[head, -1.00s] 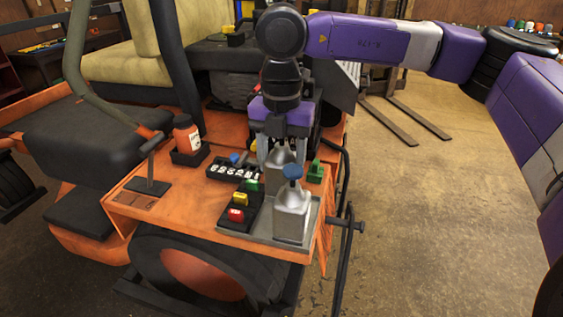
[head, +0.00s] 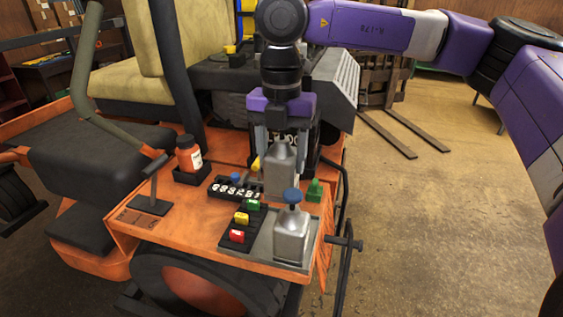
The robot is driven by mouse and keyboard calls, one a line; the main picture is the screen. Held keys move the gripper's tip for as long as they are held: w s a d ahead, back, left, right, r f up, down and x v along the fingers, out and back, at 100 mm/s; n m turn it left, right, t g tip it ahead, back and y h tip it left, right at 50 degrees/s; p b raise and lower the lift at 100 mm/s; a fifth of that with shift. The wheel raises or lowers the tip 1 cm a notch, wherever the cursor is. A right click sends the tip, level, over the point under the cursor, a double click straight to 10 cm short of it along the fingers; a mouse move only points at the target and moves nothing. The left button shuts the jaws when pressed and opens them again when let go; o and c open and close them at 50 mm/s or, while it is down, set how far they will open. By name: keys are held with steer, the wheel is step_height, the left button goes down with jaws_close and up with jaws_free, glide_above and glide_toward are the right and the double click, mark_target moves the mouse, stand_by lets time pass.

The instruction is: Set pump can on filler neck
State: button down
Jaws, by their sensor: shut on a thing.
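My gripper (head: 282,138) is shut on a silver metal can (head: 281,172) and holds it upright above the orange deck, behind the tray. I cannot tell how far its base is above the deck. A second silver can (head: 291,236) with a blue knob (head: 292,196) on top stands upright in a grey tray (head: 262,250) at the deck's front right corner. I cannot tell by looks which can is the pump can. No filler neck can be told for sure; small colored caps, blue (head: 236,178) and green (head: 314,190), show near the held can.
The orange deck (head: 150,235) carries a black block with red, yellow and green pieces (head: 241,219), a numbered black strip (head: 235,188), an orange bottle (head: 189,155) and a lever (head: 152,185). A handle (head: 345,243) sticks out right. Floor at right is open.

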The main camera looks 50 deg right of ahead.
steer(key=shift+r+p, duration=1.3)
steer(key=shift+r, duration=2.2)
